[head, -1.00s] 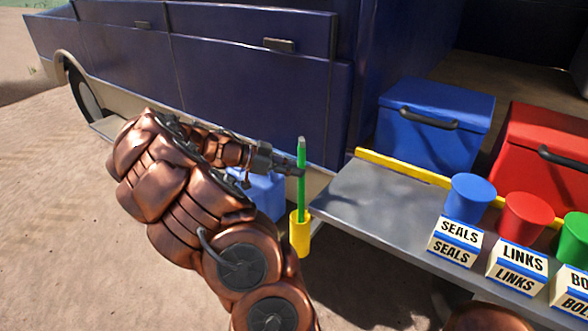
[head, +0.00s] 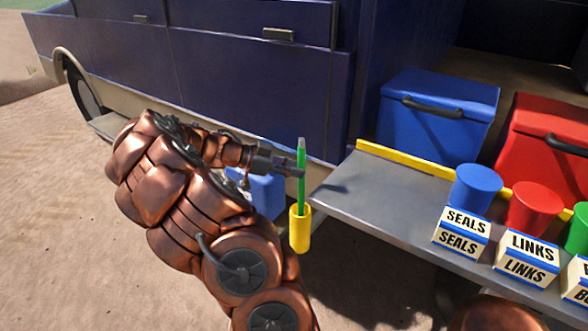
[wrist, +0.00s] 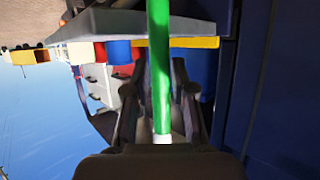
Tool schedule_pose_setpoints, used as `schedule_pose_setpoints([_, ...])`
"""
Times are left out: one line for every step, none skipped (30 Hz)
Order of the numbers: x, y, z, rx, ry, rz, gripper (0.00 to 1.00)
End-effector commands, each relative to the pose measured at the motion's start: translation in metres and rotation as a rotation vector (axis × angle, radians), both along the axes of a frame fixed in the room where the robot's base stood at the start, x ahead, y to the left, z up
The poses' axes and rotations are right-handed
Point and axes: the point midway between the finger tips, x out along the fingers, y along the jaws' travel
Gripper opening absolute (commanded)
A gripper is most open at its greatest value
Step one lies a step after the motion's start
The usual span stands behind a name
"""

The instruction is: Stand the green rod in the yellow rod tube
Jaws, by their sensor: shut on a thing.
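The green rod (head: 301,180) is upright in the head view, with a grey tip at its top. My gripper (head: 297,173) is shut on the rod around its middle. The yellow rod tube (head: 300,232) stands upright directly below, at the left end of the metal shelf. The rod's lower end meets the tube's mouth and seems to be just inside it; how deep it sits is hidden. In the wrist view the green rod (wrist: 160,65) runs between the two fingers of my gripper (wrist: 160,95), and its pale end shows near the palm. The tube is not visible there.
The metal shelf (head: 350,200) with a yellow edge strip lies right of the tube. Blue (head: 475,190), red (head: 535,210) and green cups stand on it by labelled blocks. A blue box (head: 435,115) and a red box (head: 545,150) are behind. The dark blue vehicle (head: 250,90) is close behind my gripper.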

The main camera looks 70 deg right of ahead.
Motion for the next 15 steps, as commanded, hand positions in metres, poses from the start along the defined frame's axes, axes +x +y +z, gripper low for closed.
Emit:
schedule_pose_setpoints([0.0, -0.0001, 0.0009, -0.001, 0.001, 0.001, 0.0])
schedule_pose_setpoints([0.0, -0.0001, 0.0009, -0.001, 0.001, 0.0, 0.0])
schedule_pose_setpoints([-0.0001, -0.0001, 0.0008, -0.001, 0.001, 0.0, 0.0])
schedule_pose_setpoints([0.0, -0.0001, 0.0009, -0.001, 0.001, 0.001, 0.25])
schedule_pose_setpoints([0.0, -0.0002, 0.0008, -0.001, 0.001, 0.0, 0.29])
schedule_pose_setpoints([-0.0001, -0.0001, 0.0008, -0.001, 0.001, 0.0, 0.33])
schedule_pose_setpoints([-0.0001, 0.0, 0.0007, -0.001, 0.001, 0.0, 0.36])
schedule_pose_setpoints([-0.0001, 0.0, 0.0007, -0.001, 0.001, 0.0, 0.39])
schedule_pose_setpoints([0.0, 0.0, 0.0006, -0.001, 0.001, 0.0, 0.43])
schedule_pose_setpoints([0.0, 0.0, 0.0005, -0.001, 0.001, 0.0, 0.46])
schedule_pose_setpoints([0.0, 0.0, 0.0005, -0.001, 0.001, 0.0, 0.49])
schedule_pose_setpoints([0.0, 0.0, 0.0005, -0.001, 0.001, 0.0, 0.54])
schedule_pose_setpoints([0.0, 0.0, 0.0004, -0.001, 0.001, 0.0, 0.54])
schedule_pose_setpoints([0.0, 0.0, 0.0003, -0.001, 0.001, 0.0, 0.54])
schedule_pose_setpoints([0.0, 0.0, 0.0003, -0.001, 0.001, 0.0, 0.54])
